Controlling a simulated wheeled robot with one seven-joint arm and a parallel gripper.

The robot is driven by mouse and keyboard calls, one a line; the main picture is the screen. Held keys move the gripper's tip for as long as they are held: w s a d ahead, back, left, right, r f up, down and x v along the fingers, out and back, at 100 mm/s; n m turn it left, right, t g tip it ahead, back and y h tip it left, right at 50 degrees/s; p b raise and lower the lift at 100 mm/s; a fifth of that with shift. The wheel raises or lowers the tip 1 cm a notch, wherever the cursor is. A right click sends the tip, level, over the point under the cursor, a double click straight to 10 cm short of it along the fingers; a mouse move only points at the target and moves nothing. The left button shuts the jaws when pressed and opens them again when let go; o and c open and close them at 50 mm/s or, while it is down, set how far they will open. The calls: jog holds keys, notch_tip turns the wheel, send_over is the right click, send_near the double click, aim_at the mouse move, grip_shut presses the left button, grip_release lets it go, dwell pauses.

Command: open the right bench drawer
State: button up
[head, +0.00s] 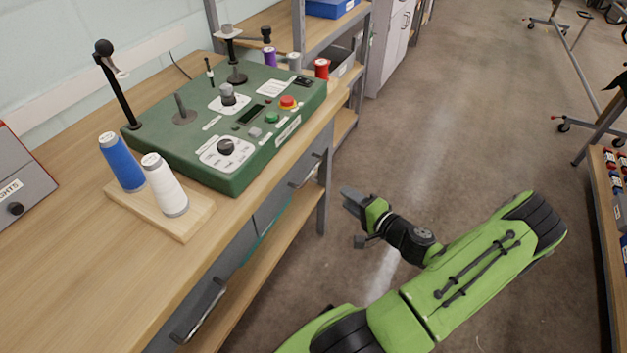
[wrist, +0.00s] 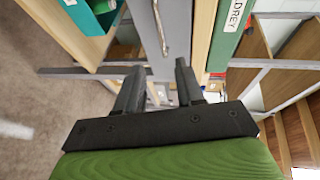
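The right bench drawer (head: 312,163) is the far grey drawer under the bench top and looks shut. Its metal bar handle (head: 304,173) is on the front. In the wrist view the drawer front (wrist: 178,25) and handle (wrist: 161,28) lie ahead, beyond my fingertips. My gripper (head: 352,218) is in front of the bench, to the right of the drawer and its bench leg, apart from the handle. In the wrist view my gripper (wrist: 159,68) is open, with nothing between its fingers.
The wooden bench top (head: 85,255) carries a green control box (head: 225,120) and a thread stand (head: 185,222). A nearer drawer handle (head: 200,312) sticks out at lower left. A grey bench leg (head: 325,185) stands beside the drawer. The floor (head: 440,130) beyond my arm is clear.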

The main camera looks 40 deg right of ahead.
jog(key=w+d+f+b, duration=0.1)
jog(key=w+f+b, duration=0.1)
jog(key=w, duration=1.3)
jog(key=shift+f, duration=0.45)
grip_shut()
